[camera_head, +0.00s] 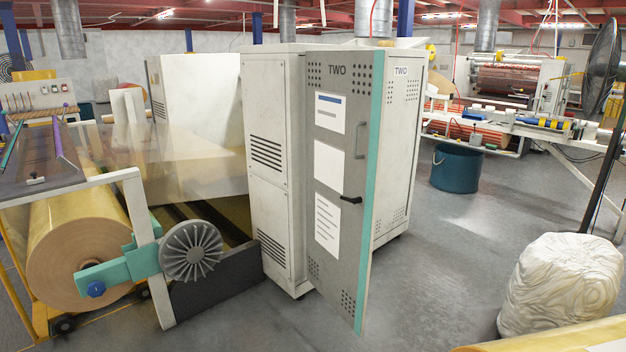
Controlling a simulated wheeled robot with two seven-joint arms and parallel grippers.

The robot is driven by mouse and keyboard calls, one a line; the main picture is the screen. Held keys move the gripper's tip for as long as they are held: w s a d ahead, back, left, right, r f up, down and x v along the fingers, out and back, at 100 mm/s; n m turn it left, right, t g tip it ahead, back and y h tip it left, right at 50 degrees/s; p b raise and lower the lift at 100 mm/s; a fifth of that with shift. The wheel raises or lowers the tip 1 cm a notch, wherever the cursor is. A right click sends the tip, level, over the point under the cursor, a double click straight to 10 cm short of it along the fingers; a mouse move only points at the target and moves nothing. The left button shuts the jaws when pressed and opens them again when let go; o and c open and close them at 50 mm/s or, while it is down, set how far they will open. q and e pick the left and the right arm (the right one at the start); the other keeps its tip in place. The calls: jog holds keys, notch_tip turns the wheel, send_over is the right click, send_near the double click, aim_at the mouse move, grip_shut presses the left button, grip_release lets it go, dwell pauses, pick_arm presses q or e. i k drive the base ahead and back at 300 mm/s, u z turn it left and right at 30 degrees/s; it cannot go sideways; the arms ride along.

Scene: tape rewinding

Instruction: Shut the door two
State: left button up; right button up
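Door two (335,175) is a grey panel marked "TWO" on a tall white cabinet (272,130). It stands ajar, with its left side by the cabinet and its teal free edge (369,180) swung out towards me. White paper sheets are fixed to its face. A black lever handle (351,200) and a vertical grey pull bar (374,140) show near the free edge. The cabinet's inside is hidden behind the door. Neither of my grippers is in view.
A machine with a large yellowish roll (78,245) and a grey handwheel (190,250) stands left of the cabinet. A white wrapped bundle (562,285) is at the lower right. A dark teal bin (457,168) stands behind. Grey floor (435,270) in front of the door is clear.

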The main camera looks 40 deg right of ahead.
aim_at(346, 90)
jog(key=z, duration=0.55)
jog(key=i, duration=1.95)
jog(key=z, duration=1.7)
